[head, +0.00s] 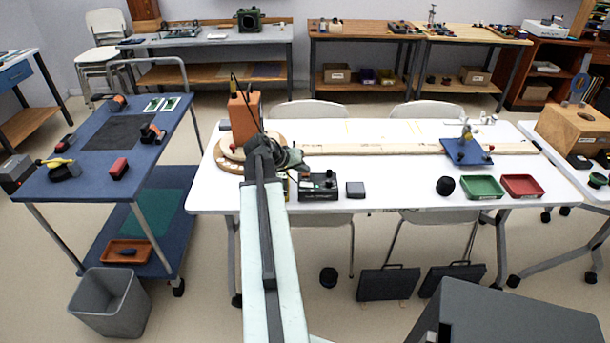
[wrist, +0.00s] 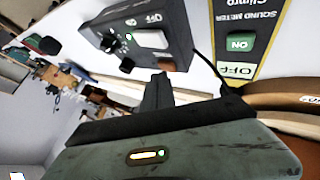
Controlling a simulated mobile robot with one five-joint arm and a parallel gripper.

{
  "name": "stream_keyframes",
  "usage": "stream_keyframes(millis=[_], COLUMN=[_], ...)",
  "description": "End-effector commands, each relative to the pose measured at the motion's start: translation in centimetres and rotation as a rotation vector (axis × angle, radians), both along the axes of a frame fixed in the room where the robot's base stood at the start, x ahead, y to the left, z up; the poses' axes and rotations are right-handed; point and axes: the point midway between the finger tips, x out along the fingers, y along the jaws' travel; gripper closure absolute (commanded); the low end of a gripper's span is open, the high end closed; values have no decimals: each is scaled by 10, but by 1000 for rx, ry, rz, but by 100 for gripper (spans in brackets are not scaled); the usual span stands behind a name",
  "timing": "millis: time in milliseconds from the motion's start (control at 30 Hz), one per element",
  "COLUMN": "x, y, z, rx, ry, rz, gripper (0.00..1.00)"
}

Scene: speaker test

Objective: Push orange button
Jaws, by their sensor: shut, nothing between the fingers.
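A dark control box (head: 318,190) with knobs stands near the front edge of the white table; in the wrist view the dark box (wrist: 182,22) shows OFF lettering and a pale grey pad. My gripper (head: 298,160) is shut and empty, close to the control box in the head view. In the wrist view its dark fingers (wrist: 160,88) point toward the box.
An orange box (head: 245,112) stands on a round wooden base at the table's left. A small dark block (head: 355,189) lies right of the control box. A blue stand (head: 467,152), a green tray (head: 482,187) and a red tray (head: 522,186) are farther right. The table between is mostly clear.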

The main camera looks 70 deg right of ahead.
Motion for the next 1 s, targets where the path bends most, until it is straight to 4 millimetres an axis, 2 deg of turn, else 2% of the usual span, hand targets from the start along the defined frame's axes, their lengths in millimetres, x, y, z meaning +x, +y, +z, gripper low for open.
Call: stream_keyframes(millis=[567,867,1000], x=[0,1,1], y=[0,0,0], z=[-5,14,15], rx=[0,0,0], ry=[0,0,0], rz=[0,0,0], gripper=[100,100,100])
